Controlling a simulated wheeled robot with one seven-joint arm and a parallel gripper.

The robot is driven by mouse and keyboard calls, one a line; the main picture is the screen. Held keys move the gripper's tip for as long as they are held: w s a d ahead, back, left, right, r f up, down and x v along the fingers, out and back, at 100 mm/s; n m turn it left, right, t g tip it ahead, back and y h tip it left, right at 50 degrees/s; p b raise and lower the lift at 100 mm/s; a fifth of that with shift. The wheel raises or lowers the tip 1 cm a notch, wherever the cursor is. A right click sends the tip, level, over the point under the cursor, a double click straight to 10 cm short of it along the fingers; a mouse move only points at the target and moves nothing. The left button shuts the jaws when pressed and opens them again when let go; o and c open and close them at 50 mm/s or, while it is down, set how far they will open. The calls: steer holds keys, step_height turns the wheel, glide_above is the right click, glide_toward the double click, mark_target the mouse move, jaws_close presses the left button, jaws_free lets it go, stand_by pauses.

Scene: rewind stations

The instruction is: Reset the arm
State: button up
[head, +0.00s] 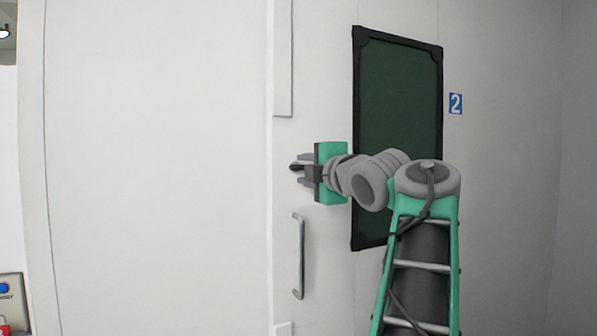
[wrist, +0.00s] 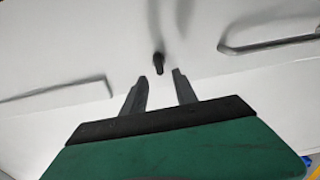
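My gripper (head: 302,170) is stretched out to the left in the head view, close to the pale wall or door panel (head: 160,170). In the wrist view its two grey fingers (wrist: 160,76) stand apart with nothing gripped between them. A small dark knob or peg (wrist: 158,63) shows just beyond the fingertips, roughly in line with the gap. In the head view a dark piece (head: 295,166) shows by the fingertips and looks like the same knob. I cannot tell whether the fingers touch it.
A vertical metal handle (head: 299,256) is below my gripper; it also shows in the wrist view (wrist: 268,46). A dark green window with a black frame (head: 400,95) is behind my arm. A blue "2" sign (head: 455,104) is beside it. A box with a blue button (head: 12,300) is lower left.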

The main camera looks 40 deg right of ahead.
steer(key=v, duration=0.2)
steer(key=shift+s, duration=0.35)
steer(key=shift+a, duration=0.1)
steer(key=w+a+f+m+g+y+p, duration=0.25)
steer(key=w+a+f+m+p, duration=0.2)
steer(key=a+f+p, duration=0.35)
steer(key=w+a+f+m+g+y+p, duration=0.25)
steer(key=a+f+m+g+p, duration=0.3)
steer(key=a, duration=0.45)
steer(key=s+a+f+m+g+p, duration=0.2)
steer(key=s+a+f+g+p, duration=0.1)
steer(key=s+a+f, duration=0.4)
steer(key=s+a+f+m+g+p, duration=0.2)
steer(key=s+a+f+p, duration=0.3)
steer(key=s+f, duration=0.5)
step_height(320, 180, down, 3)
steer(key=a+g, duration=0.1)
steer(key=a, duration=0.1)
steer(key=shift+s+a+m, duration=0.2)
steer(key=shift+a+m, duration=0.1)
steer(key=shift+a, duration=0.05)
